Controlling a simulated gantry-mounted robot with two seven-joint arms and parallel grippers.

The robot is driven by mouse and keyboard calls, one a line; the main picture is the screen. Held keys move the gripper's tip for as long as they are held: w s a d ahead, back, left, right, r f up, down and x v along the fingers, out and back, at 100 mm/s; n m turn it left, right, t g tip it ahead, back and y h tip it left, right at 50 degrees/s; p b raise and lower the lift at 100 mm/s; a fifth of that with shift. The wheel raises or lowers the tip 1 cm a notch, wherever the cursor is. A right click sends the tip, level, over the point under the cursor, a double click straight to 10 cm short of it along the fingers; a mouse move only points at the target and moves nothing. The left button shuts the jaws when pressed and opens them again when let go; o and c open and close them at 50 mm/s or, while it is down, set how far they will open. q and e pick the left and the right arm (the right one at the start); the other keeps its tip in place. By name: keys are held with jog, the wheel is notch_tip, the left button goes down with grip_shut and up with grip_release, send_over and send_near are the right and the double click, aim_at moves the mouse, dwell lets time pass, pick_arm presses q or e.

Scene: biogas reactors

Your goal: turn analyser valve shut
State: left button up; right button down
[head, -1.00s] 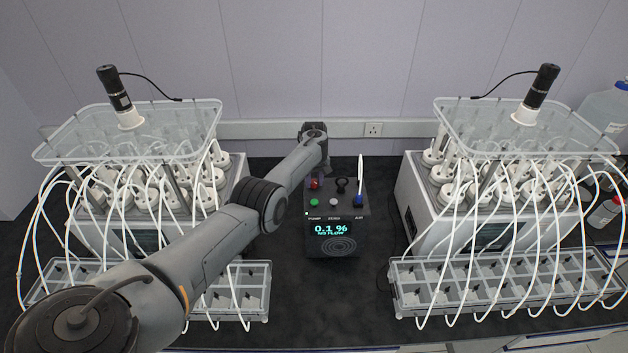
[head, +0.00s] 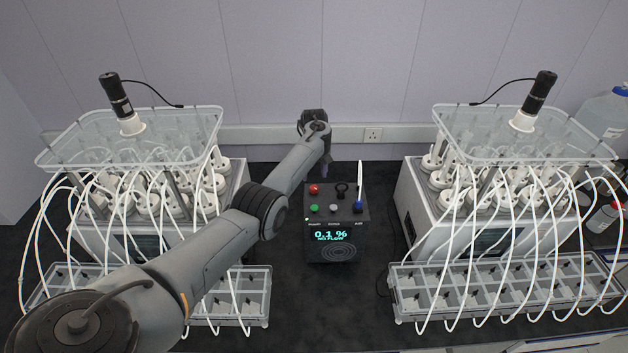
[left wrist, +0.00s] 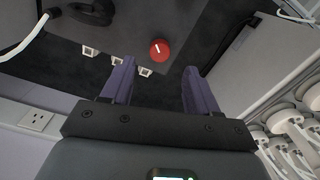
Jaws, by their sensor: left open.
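The dark analyser box (head: 322,255) stands on the bench in the middle of the head view. Its screen reads 0.1 % and NO FLOW. A red round knob (head: 314,189) sits at the back left of its top, beside a black knob (head: 342,189). In the left wrist view the red knob (left wrist: 160,50) has a white line on it, and a black part (left wrist: 95,12) lies to its left. My left gripper (head: 325,170) is just behind the box. Its purple fingers (left wrist: 160,72) are open, with the red knob beyond the gap, apart from them. My right gripper is out of view.
Reactor units with lids and white tubes stand left (head: 90,235) and right (head: 420,205). Clear racks (head: 258,300) (head: 405,305) lie in front of them. A white tube (head: 360,178) rises from the box's right side. Bare dark bench surrounds the box.

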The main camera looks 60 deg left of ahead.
aim_at(314, 188)
pick_arm(q)
notch_tip(314, 188, up, 4)
jog(key=shift+r, duration=0.2)
dwell(0.5)
